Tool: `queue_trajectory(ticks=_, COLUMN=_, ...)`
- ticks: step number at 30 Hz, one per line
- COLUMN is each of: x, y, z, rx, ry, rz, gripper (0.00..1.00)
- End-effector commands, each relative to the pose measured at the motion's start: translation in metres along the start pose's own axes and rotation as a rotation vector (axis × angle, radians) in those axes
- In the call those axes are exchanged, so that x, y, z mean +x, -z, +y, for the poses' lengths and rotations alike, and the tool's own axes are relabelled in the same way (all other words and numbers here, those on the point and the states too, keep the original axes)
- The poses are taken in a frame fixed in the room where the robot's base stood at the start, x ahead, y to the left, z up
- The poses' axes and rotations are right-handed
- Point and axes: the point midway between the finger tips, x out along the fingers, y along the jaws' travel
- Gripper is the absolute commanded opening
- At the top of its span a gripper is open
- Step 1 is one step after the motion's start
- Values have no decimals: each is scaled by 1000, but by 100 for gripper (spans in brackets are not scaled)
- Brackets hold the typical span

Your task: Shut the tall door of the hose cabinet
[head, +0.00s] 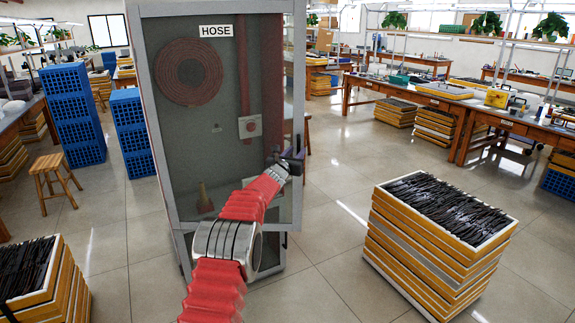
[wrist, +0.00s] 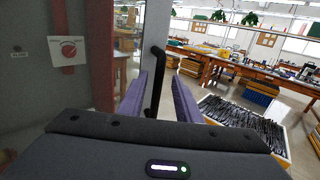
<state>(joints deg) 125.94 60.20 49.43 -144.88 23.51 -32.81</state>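The hose cabinet (head: 292,8) stands upright ahead of me, with a white HOSE sign at its top. Its tall grey-framed, glazed door (head: 297,75) faces me, and a coiled hose and a red pipe show behind the glass. I cannot tell how far the door stands from its frame. A black bar handle (wrist: 156,75) is at the door's right edge. My gripper (head: 288,160) is at the handle; in the wrist view, its purple fingers (wrist: 159,82) stand apart on either side of the bar. A gap shows to the right finger.
A stack of yellow trays (head: 430,250) with dark frames stands at the right front, and another (head: 45,280) at the left front. Blue crates (head: 72,115) and a wooden stool (head: 54,178) are at the left. Floor between cabinet and right stack is clear.

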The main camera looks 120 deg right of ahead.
Motion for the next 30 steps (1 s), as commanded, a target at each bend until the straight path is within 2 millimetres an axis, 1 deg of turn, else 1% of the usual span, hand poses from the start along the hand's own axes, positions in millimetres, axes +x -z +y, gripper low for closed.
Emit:
queue_trajectory(ticks=14, x=-34, y=0, z=-2, rx=1, ry=1, rz=0, gripper=31)
queue_trajectory(ticks=30, x=-83, y=0, z=-3, rx=0, ry=3, rz=-1, gripper=31)
